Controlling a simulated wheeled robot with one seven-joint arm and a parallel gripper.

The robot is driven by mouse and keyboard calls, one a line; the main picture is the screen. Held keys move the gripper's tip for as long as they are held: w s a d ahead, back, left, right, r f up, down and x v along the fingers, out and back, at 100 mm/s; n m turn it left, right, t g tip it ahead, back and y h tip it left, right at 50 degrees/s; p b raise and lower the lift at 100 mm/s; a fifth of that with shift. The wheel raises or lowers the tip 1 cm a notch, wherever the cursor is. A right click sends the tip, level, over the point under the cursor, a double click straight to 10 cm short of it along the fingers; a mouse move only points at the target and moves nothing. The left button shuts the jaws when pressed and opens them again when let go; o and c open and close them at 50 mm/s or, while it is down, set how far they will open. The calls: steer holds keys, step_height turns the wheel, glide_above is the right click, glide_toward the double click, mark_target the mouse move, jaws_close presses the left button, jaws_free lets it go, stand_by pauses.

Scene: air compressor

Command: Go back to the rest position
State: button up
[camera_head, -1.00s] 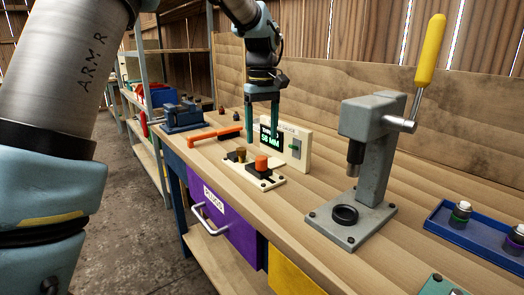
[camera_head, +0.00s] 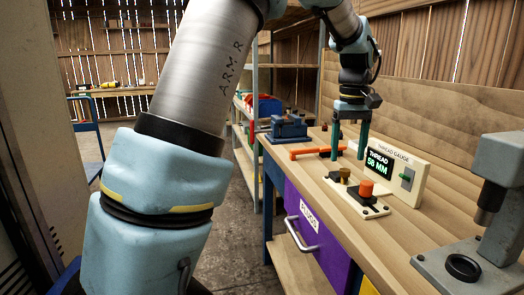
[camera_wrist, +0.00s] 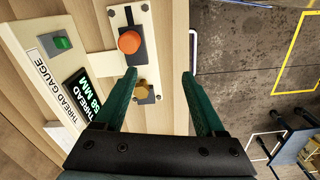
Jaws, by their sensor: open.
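My gripper (camera_head: 348,147) has two green fingers pointing down, apart and empty, above the workbench near the thread gauge. In the wrist view my gripper (camera_wrist: 160,75) is also open, with nothing between its fingertips. The thread gauge (camera_head: 411,165) is a cream upright panel whose screen reads "THREAD 58 MM", with a green switch. A cream base plate (camera_head: 378,211) in front of it holds an orange knob (camera_head: 366,188) and a brass part (camera_head: 344,175). The brass part shows close to the left finger in the wrist view (camera_wrist: 141,90).
A grey press (camera_head: 500,195) stands at the right. An orange bar (camera_head: 308,153) and a blue vise-like device (camera_head: 289,128) lie towards the bench's far end. A purple drawer (camera_head: 312,236) with a handle faces the aisle. The concrete floor (camera_head: 230,235) left of the bench is clear.

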steer(key=w+a+f, duration=0.1)
steer(key=a+f, duration=0.3)
steer(key=a, duration=0.9)
steer(key=s+a+f, duration=0.3)
steer(key=s+a, duration=0.2)
steer(key=a, duration=0.4)
steer(key=s+a+f+m+t, duration=0.1)
steer(key=s+a+f, duration=0.3)
steer(key=a, duration=0.5)
steer(key=shift+s+a+f+p, duration=0.2)
steer(key=shift+s+a+p, duration=0.25)
steer(key=shift+s, duration=0.1)
